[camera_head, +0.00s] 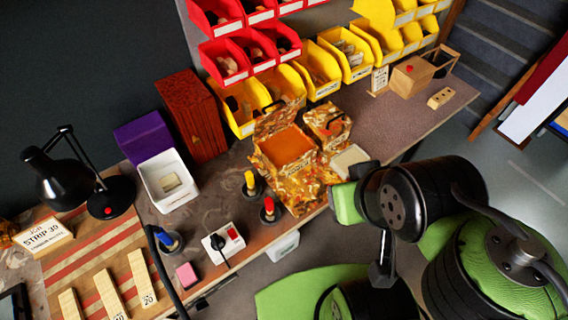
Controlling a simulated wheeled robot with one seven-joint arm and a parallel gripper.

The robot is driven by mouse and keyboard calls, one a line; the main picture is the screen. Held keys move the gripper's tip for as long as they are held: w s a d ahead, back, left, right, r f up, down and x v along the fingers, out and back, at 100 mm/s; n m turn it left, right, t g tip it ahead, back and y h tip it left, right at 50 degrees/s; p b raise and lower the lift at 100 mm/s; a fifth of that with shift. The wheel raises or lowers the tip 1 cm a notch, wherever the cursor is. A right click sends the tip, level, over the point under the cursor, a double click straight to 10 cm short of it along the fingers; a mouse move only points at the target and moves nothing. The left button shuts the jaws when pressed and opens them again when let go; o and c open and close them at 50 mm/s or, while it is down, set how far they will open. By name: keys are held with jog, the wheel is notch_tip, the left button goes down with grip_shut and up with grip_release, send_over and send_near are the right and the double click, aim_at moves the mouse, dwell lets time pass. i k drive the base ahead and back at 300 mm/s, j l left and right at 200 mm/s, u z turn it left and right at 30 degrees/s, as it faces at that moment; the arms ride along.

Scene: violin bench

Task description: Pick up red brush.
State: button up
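The red brush (268,207) stands upright near the bench's front edge, its red handle above a dark round base. A similar yellow-handled one (250,182) stands just behind it to the left. A blue-handled one (166,239) is farther left. My black and green arm (430,195) is folded at the right, beyond the bench's front edge and apart from the red brush. I cannot make out my gripper's fingertips, so its opening and any contents are unclear.
Patterned boxes (285,150) stand close right of the red brush. A white switch box (224,241) sits to its left, near a pink block (187,275). A white bin (166,181), black lamp (106,196) and red and yellow bins (320,72) stand farther off.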

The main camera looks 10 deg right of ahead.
aim_at(270, 212)
jog(key=u, duration=2.1)
jog(key=z, duration=0.45)
jog(key=l+z, duration=0.15)
jog(key=z, duration=0.25)
jog(key=l+z, duration=0.15)
jog(key=z, duration=0.3)
jog(key=i+j, duration=0.1)
jog(key=j, duration=0.25)
jog(key=i+j, duration=0.1)
jog(key=j, duration=0.25)
jog(key=i+j, duration=0.1)
jog(key=j, duration=0.25)
